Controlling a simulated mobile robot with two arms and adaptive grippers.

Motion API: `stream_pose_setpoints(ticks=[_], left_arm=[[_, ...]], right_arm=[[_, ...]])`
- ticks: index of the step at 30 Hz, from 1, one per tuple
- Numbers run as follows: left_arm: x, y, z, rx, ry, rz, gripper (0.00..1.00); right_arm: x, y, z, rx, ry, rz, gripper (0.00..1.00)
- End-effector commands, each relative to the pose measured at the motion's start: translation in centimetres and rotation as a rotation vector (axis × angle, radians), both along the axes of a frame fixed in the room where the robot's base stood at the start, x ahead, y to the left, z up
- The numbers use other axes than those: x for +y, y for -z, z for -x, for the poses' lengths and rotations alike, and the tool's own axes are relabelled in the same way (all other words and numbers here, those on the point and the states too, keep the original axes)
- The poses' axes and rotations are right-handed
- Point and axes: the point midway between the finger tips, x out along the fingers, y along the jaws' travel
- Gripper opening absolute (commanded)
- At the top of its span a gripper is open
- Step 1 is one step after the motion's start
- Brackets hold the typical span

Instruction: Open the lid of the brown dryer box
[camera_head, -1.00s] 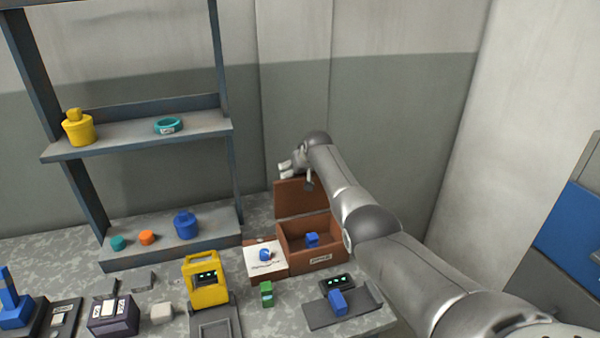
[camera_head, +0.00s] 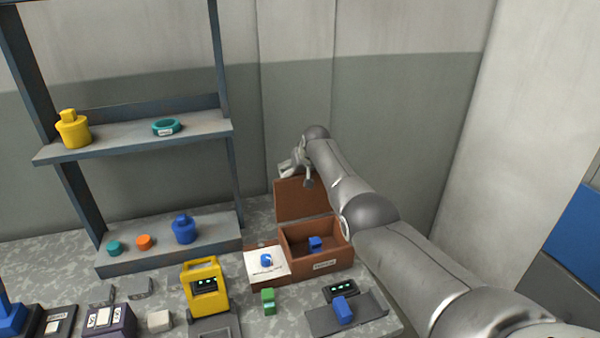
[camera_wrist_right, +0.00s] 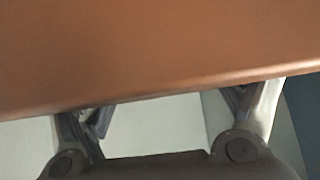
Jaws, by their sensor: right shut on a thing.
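The brown dryer box (camera_head: 335,262) stands on the bench with its lid (camera_head: 300,200) raised, upright at the back edge. A blue block (camera_head: 315,243) lies inside the box. My right arm reaches over from the right, and my right gripper (camera_head: 297,172) is at the top edge of the lid, partly hidden behind my wrist. In the right wrist view the brown lid (camera_wrist_right: 160,50) fills the top of the picture, and its edge runs across between my gripper fingers (camera_wrist_right: 170,115); the fingertips are hidden behind it. My left gripper is not in view.
A grey shelf (camera_head: 130,137) rises at left. The wall is behind the lid.

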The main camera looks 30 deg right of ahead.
Motion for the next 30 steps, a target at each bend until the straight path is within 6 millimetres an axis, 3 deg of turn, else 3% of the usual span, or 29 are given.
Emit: stream_pose_setpoints(ticks=[1,22,23,25,30], left_arm=[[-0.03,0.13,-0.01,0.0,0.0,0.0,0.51],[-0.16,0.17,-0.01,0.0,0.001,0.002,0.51],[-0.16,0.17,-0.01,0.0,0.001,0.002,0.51],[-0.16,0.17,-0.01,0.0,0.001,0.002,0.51],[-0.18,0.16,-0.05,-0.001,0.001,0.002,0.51]], right_arm=[[0.24,1.09,0.31,0.014,-0.002,-0.004,0.46],[0.42,1.36,0.43,0.022,-0.002,-0.008,0.46],[0.43,1.35,0.42,0.021,-0.003,-0.009,0.92],[0.42,1.36,0.44,0.022,-0.003,-0.008,1.0],[0.33,1.31,0.45,0.022,-0.003,-0.007,1.0]])
